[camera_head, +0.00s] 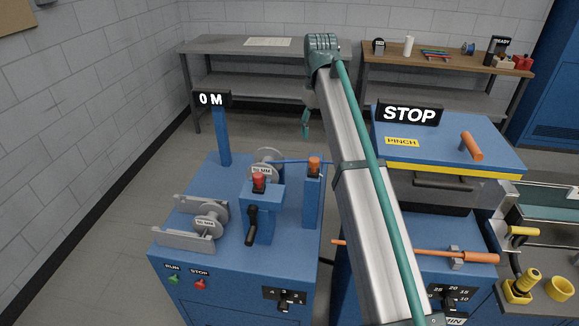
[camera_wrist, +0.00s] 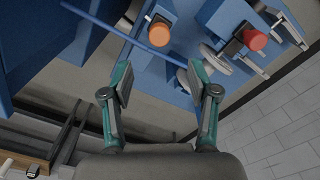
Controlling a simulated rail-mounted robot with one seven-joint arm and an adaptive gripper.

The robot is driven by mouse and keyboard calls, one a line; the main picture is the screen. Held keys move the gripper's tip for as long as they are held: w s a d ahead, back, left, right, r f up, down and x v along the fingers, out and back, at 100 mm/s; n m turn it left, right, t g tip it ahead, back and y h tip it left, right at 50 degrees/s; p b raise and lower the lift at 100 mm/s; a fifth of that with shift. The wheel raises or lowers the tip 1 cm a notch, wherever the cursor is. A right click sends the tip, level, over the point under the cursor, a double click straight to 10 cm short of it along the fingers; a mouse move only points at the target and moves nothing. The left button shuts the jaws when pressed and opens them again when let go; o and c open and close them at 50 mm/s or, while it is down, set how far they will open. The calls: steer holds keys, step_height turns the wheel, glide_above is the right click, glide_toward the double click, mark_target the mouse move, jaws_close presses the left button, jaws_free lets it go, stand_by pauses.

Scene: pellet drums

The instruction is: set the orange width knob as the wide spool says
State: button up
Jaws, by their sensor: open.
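An orange round knob (camera_head: 314,164) caps a narrow blue post on the blue machine; it also shows in the wrist view (camera_wrist: 158,36). A grey spool (camera_head: 210,220) lies between rails at the machine's left, and another spool (camera_head: 267,165) stands behind; both carry small white MM labels that I cannot read surely. Which is wider is hard to tell. My gripper (camera_wrist: 160,82) is open and empty, with teal fingers apart. It hangs beyond the machine's back edge in the head view (camera_head: 306,122), apart from the knob.
A red knob (camera_head: 258,180) tops a blue block with a black crank (camera_head: 251,226). A numbered dial (camera_head: 285,297) is on the machine's front. A hinged blue lid (camera_head: 440,150) marked PINCH is at right. My arm crosses the middle. A "0 M" display (camera_head: 211,99) stands at left.

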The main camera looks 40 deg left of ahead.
mark_target(314, 159)
step_height(314, 159, down, 11)
steer(key=p, duration=0.3)
steer(key=shift+w+r, duration=0.1)
steer(key=shift+r, duration=0.1)
jaws_close()
stand_by(0.4)
